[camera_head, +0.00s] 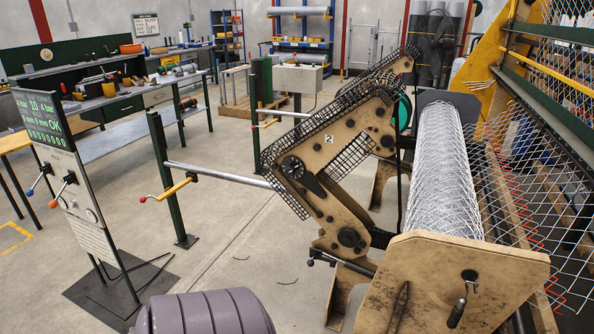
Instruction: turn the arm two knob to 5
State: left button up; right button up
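A tan machine arm (330,165) marked with a "2" stands in the middle of the head view, with a black chain guard along its upper edge. A round black dial-like knob (293,167) with light marks sits on its left end. Its setting is too small to read. A second black round part (349,237) sits lower on the tan plate. Neither of my grippers is in view, and nothing touches the knob.
A control panel (55,140) with a green-lit screen and red- and blue-tipped levers stands at left. A grey horizontal bar (218,174) on a green post reaches toward the arm. A wire mesh roll (443,170) lies at right. A ribbed purple-grey object (208,314) fills the bottom edge.

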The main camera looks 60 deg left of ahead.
aim_at(290, 171)
jog(key=u, duration=1.9)
